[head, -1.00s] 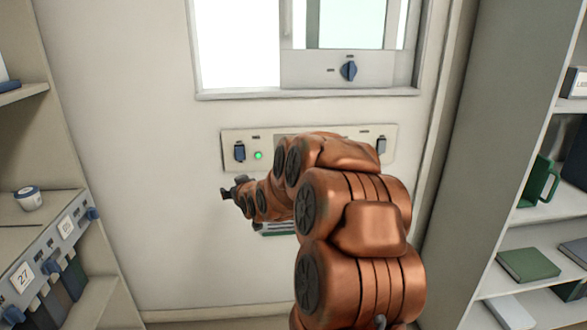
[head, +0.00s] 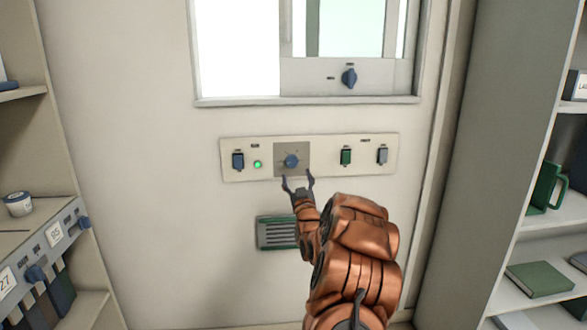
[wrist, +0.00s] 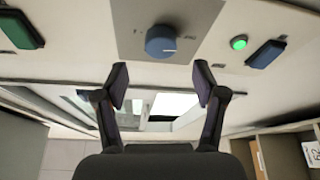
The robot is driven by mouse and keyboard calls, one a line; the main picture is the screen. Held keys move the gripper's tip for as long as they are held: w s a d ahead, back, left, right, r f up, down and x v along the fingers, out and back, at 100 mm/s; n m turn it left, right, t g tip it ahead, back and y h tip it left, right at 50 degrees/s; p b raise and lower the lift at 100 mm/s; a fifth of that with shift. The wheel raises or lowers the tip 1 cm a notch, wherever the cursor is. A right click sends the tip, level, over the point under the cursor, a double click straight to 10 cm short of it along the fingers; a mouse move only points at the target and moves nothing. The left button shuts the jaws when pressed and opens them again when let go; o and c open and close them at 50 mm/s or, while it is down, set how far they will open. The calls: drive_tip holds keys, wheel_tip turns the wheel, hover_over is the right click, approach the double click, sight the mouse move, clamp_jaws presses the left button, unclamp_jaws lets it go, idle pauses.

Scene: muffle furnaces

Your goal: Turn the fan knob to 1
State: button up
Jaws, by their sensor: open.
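The fan knob (head: 291,161) is a round blue knob on a grey square plate (head: 281,172) in the wall panel. It also shows in the wrist view (wrist: 161,41), beyond the fingertips and roughly between them, with a pale pointer line on its face. The scale marks around it are too small to read. My gripper (head: 298,180) is open and empty just below the knob in the head view, its two fingers apart and not touching it. The fingers also show in the wrist view (wrist: 160,75).
On the same panel are a blue switch (head: 238,160), a lit green lamp (head: 257,164), a green switch (head: 345,156) and a grey switch (head: 382,155). A vent (head: 275,233) sits below. Shelves stand at both sides.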

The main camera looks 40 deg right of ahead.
sight(293, 164)
drive_tip(key=shift+x, duration=2.95)
drive_tip(key=c, duration=1.1)
